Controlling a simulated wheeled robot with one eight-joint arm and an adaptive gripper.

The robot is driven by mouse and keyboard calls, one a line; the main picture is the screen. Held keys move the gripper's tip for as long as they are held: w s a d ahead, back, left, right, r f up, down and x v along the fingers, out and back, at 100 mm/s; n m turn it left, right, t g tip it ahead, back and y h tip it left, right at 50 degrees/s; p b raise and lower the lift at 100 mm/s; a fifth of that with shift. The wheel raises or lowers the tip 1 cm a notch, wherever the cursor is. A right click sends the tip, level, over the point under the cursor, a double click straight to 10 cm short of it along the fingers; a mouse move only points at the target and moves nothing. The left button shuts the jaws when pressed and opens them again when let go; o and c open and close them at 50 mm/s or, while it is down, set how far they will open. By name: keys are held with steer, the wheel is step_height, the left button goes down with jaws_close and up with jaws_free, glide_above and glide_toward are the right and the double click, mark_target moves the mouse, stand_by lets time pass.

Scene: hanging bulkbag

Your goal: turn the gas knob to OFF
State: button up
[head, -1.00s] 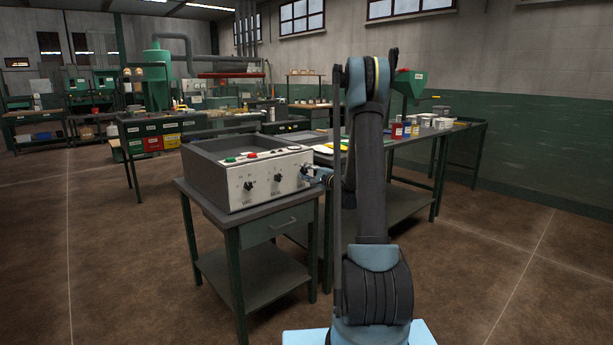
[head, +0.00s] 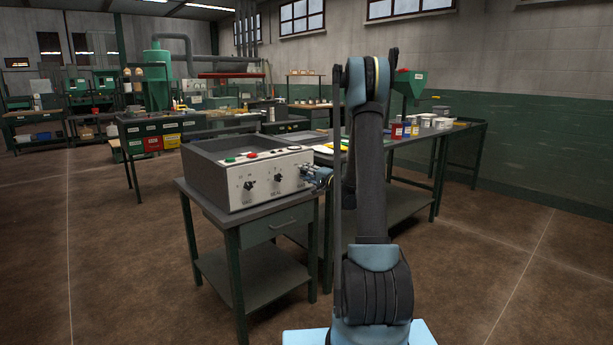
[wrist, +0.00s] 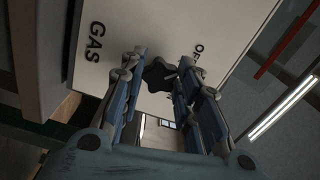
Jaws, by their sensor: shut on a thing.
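The gas knob (wrist: 157,76) is a dark lobed knob on the white front panel (wrist: 140,25) in the wrist view. The panel carries the word GAS on one side of it and a partly covered label starting "OF" on the other. My gripper (wrist: 160,72) is shut on the knob, with one finger on each side of it. In the head view my gripper (head: 312,171) is at the right end of the machine's front (head: 262,186), and it hides the gas knob there. Where the knob points is hard to tell.
Two other dark knobs, a left one (head: 249,185) and a middle one (head: 278,177), sit on the same panel. A green button (head: 231,159) and a red button (head: 252,155) are on top. The machine stands on a small table (head: 270,235). A longer bench (head: 430,140) stands behind my arm.

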steer(key=shift+f, duration=0.1)
steer(key=o, duration=1.1)
steer(key=shift+c, duration=0.2)
steer(key=v, duration=1.1)
steer(key=shift+s+d, duration=0.25)
steer(key=shift+s, duration=0.05)
